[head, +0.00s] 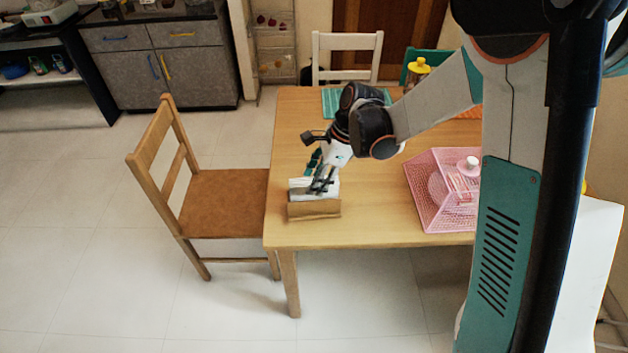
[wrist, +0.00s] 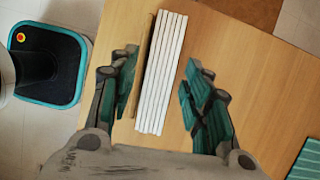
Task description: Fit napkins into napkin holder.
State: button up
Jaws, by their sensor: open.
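The napkin holder (head: 314,210) is a small wooden stand near the left front corner of the table. White napkins (head: 299,187) stand in it, rising above its front board. In the wrist view the napkins (wrist: 162,75) show as several white strips side by side, with a wooden board of the holder (wrist: 141,68) along their left side. My gripper (head: 321,181) is directly over the holder and napkins. In the wrist view my gripper (wrist: 158,80) is open, with one finger on each side of the napkins. A gap shows between the right finger and the napkins.
The wooden table (head: 375,210) is clear around the holder. A pink mesh basket (head: 430,195) with dishes stands to the right. A teal placemat (head: 331,103) and a yellow-lidded jar (head: 417,72) are farther back. A wooden chair (head: 225,200) stands at the left edge.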

jog(key=p+v, duration=0.3)
jog(key=v, duration=0.7)
jog(key=s+d+r+n+t+h, duration=0.25)
jog(key=s+d+r+n, duration=0.35)
jog(key=s+r+n, duration=0.35)
jog(key=s+d+r+n+t+h, duration=0.2)
jog(key=s+d+n+t, duration=0.3)
jog(key=s+n, duration=0.3)
jog(key=shift+s+d+r, duration=0.5)
jog(key=shift+s, duration=1.25)
